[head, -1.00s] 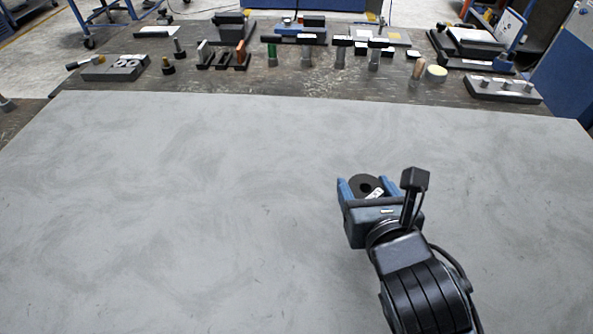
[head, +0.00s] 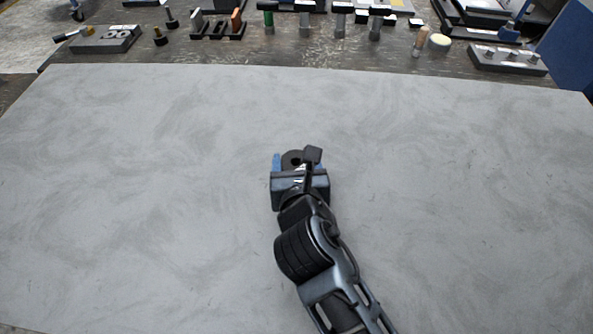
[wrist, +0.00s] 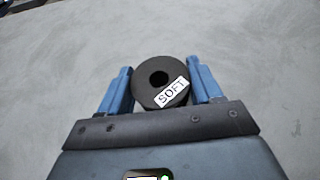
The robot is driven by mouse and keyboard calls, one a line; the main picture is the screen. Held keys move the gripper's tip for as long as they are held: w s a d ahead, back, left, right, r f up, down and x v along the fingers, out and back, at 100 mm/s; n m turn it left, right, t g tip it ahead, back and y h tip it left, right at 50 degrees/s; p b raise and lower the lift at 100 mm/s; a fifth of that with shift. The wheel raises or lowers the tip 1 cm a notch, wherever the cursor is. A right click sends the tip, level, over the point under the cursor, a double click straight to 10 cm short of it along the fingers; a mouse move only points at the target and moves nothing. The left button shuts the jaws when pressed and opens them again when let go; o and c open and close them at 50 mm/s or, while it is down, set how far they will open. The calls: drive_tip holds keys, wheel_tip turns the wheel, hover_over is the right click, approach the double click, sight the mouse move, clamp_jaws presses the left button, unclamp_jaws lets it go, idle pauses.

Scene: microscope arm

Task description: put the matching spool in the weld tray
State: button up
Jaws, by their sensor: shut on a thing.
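A dark round spool (wrist: 148,93) with a centre hole and a white label reading "SOFT" sits between the blue fingers of my gripper (wrist: 162,90) in the wrist view. My gripper is shut on it. In the head view my gripper (head: 297,164) holds the spool (head: 291,159) over the middle of the grey tabletop (head: 150,190). Part of the spool is hidden there by the wrist camera. I cannot make out which thing, if any, is the weld tray.
Along the back stand a dark block with rings (head: 106,39), a row of upright tools (head: 305,20), a wood-handled item (head: 420,41), a pale round disc (head: 439,41) and a grey block with several pegs (head: 508,59). The grey tabletop around my gripper is clear.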

drive_tip(key=shift+f, duration=1.6)
drive_tip(key=o, duration=1.2)
